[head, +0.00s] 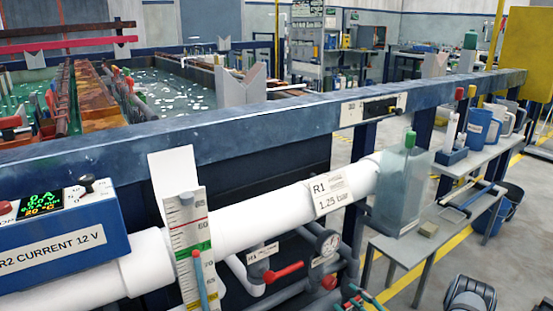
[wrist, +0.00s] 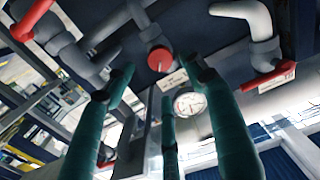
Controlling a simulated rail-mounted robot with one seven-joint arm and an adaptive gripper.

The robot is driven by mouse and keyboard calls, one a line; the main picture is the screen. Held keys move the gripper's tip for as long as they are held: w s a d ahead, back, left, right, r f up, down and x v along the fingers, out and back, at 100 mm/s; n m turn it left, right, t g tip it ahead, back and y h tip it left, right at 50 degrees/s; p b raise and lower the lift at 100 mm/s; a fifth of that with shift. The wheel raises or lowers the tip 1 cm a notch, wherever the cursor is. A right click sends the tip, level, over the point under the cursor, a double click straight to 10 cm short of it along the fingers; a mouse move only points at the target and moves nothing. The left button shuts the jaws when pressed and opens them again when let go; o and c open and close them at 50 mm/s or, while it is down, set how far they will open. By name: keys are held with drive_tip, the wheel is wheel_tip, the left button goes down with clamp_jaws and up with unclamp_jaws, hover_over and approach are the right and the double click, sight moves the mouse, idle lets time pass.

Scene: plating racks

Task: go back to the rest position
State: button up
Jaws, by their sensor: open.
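My gripper (head: 358,299) shows only at the bottom edge of the head view, as teal fingertips in front of the lower pipes. In the wrist view my gripper (wrist: 160,88) has its teal fingers spread, with nothing held between them. Beyond the fingers are a round red valve knob (wrist: 160,60) and a pressure gauge (wrist: 189,103). They look apart from the fingers, but the exact gap cannot be told. The gauge (head: 329,243) also shows in the head view, up and left of my gripper. Most of my arm is hidden.
A red-handled valve (head: 283,272) sits left of my gripper under the white pipe (head: 265,217). A grey side table (head: 418,248) with a clear green-capped container (head: 400,190) stands to the right. Open floor (head: 520,245) lies farther right, beside a dark bucket (head: 502,212).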

sight(332, 285)
drive_tip(key=x, duration=1)
drive_tip(key=shift+a, duration=0.15)
drive_tip(key=n, duration=0.3)
drive_tip(key=shift+d, duration=0.2)
drive_tip(key=n, duration=0.3)
drive_tip(key=shift+s+n, duration=0.1)
drive_tip(key=shift+n, duration=0.3)
drive_tip(key=n+b, duration=0.1)
drive_tip(key=n, duration=0.5)
drive_tip(key=shift+f+b, duration=0.1)
drive_tip(key=shift+b, duration=0.2)
drive_tip(key=n+b, duration=0.3)
drive_tip(key=n, duration=0.3)
drive_tip(key=shift+f+n, duration=0.15)
drive_tip(key=shift+n, duration=0.15)
drive_tip(key=n+b, duration=0.2)
drive_tip(key=n, duration=0.1)
drive_tip(key=shift+b, duration=0.3)
drive_tip(key=shift+r+n+b, duration=0.25)
drive_tip(key=shift+n+b, duration=0.2)
drive_tip(key=shift+n, duration=0.45)
